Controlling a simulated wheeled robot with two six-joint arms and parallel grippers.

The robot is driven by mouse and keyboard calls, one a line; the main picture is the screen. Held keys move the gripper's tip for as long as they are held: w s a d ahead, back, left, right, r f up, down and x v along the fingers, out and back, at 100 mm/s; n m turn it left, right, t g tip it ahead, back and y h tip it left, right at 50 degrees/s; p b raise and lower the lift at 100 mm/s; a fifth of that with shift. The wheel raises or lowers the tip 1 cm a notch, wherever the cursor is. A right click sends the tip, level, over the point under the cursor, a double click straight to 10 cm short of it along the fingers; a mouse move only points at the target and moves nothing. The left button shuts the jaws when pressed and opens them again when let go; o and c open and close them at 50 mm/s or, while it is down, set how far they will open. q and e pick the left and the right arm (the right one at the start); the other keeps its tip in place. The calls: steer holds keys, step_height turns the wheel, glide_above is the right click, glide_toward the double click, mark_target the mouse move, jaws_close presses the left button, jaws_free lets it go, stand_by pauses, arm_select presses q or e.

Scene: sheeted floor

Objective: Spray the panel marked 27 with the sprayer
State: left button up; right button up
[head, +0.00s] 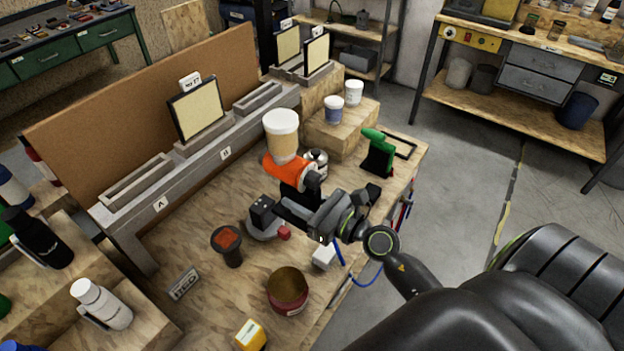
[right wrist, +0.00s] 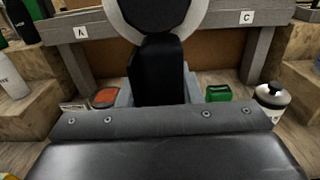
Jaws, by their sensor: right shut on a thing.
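The sprayer (head: 281,169) has an orange body, a black handle and a tan cup with a white lid. My right gripper (head: 297,202) is shut on its black handle and holds it upright above the bench. In the right wrist view the handle (right wrist: 158,70) stands between the jaws, and part of the white cup shows above it. A pale panel (head: 198,108) in a dark frame stands in the holder near label B, with a small white tag on top. Two more panels (head: 288,46) (head: 316,53) stand at the back right.
Empty slotted holders (head: 137,182) (head: 257,98) flank the middle panel, before a brown backboard (head: 110,105). White jars (head: 333,109) sit on a wooden block.

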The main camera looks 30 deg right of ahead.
steer(key=s+a, duration=0.3)
steer(key=a, duration=0.6)
steer(key=shift+s+a+r, duration=0.15)
steer(key=shift+s, duration=0.25)
